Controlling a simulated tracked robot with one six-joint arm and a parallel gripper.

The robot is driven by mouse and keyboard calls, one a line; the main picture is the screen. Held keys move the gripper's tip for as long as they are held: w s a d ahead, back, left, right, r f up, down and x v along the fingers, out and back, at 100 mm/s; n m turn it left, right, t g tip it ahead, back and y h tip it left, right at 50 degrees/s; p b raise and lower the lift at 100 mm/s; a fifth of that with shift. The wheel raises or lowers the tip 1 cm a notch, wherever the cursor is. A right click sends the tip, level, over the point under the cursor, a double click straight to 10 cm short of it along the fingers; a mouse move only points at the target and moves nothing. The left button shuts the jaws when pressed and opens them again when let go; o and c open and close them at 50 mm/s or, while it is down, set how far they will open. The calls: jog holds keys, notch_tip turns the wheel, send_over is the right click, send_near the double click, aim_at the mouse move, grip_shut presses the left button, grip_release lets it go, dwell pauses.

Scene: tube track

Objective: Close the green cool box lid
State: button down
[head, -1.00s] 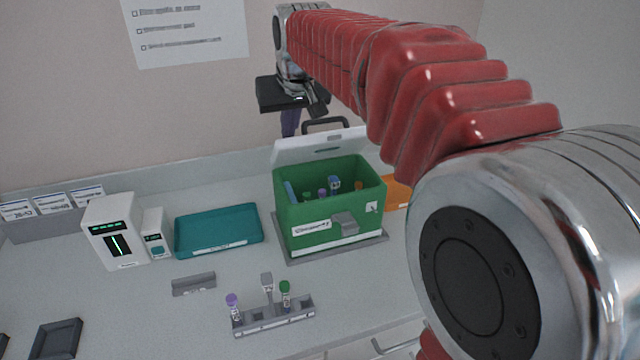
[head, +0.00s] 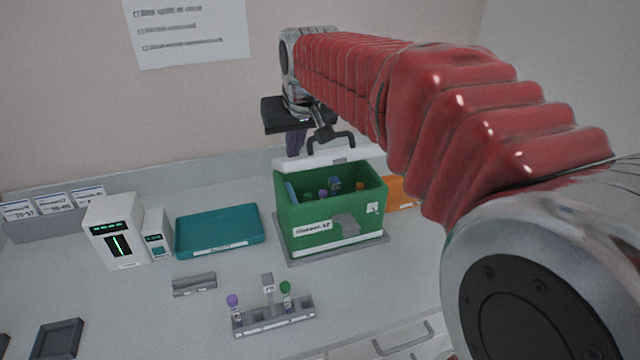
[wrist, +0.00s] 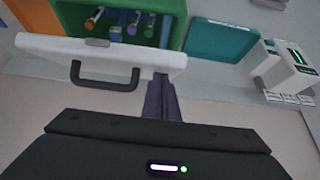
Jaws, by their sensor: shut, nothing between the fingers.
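The green cool box (head: 330,218) stands on a grey base plate on the counter, with several capped tubes inside. Its white lid (head: 300,162) is raised at the back, so the inside shows from the front. The lid has a dark handle (head: 331,139); lid (wrist: 60,48) and handle (wrist: 105,84) also show in the wrist view. My gripper (head: 296,150) is shut and empty, its purple fingers pointing down behind the lid. In the wrist view the fingertips (wrist: 161,79) are at the lid's edge, beside the handle; I cannot tell whether they touch.
A teal tray (head: 218,232), a white device (head: 115,232) and a tube rack (head: 272,318) stand to the left and front. An orange item (head: 400,190) is right of the box. The wall is close behind my gripper.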

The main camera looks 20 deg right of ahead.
aim_at(298, 168)
jog(key=shift+s+f, duration=0.25)
jog(key=shift+s, duration=0.05)
jog(key=shift+s+f, duration=0.55)
jog(key=shift+f, duration=0.35)
jog(key=shift+s+f, duration=0.5)
jog(key=shift+f, duration=0.35)
jog(key=shift+s+r, duration=0.2)
jog(key=shift+r, duration=3.05)
